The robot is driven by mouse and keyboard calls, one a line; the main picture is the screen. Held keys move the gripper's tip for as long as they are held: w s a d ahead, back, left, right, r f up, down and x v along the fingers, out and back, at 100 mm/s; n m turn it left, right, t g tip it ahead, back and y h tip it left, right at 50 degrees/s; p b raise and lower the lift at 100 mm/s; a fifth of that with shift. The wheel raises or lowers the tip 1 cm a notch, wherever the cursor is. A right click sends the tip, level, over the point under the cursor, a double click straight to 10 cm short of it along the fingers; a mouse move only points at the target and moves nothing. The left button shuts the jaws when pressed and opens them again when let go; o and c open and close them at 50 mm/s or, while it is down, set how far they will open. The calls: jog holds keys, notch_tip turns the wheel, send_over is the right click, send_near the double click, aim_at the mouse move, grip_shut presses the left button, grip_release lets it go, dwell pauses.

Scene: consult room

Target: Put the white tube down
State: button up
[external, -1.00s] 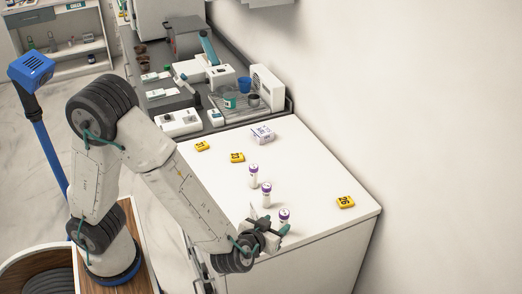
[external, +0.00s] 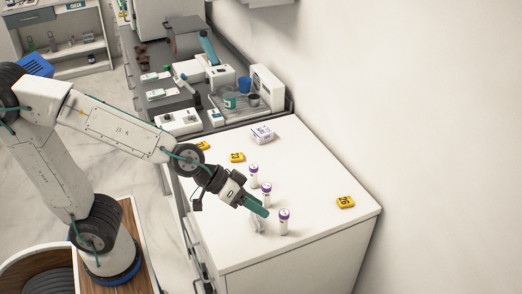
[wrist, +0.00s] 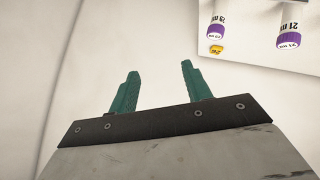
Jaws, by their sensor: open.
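My gripper (external: 262,209) has teal fingers and appears just left of the front tube in the external view. In the wrist view the fingers (wrist: 160,88) are apart with nothing between them. Two capped tubes show there at the upper right, one marked 29 (wrist: 216,28) and one marked 21 (wrist: 290,32), both clear of the fingers.
A small pale upright piece (external: 257,221) shows by my fingertips; I cannot tell what it is. Yellow numbered markers lie at the right (external: 345,202) and back (external: 237,157). A small white box (external: 262,135) sits behind. The counter's right side is mostly free.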

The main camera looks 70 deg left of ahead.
jog(key=s+a+f+g+y, duration=0.1)
jog(key=s+a+g+y, duration=0.4)
jog(key=s+a, duration=1.3)
jog(key=s+g, duration=0.2)
jog(key=s, duration=0.1)
jog(key=shift+s+a+f+g, duration=0.25)
jog(key=shift+s+f+g, duration=0.05)
jog(key=shift+s, duration=0.1)
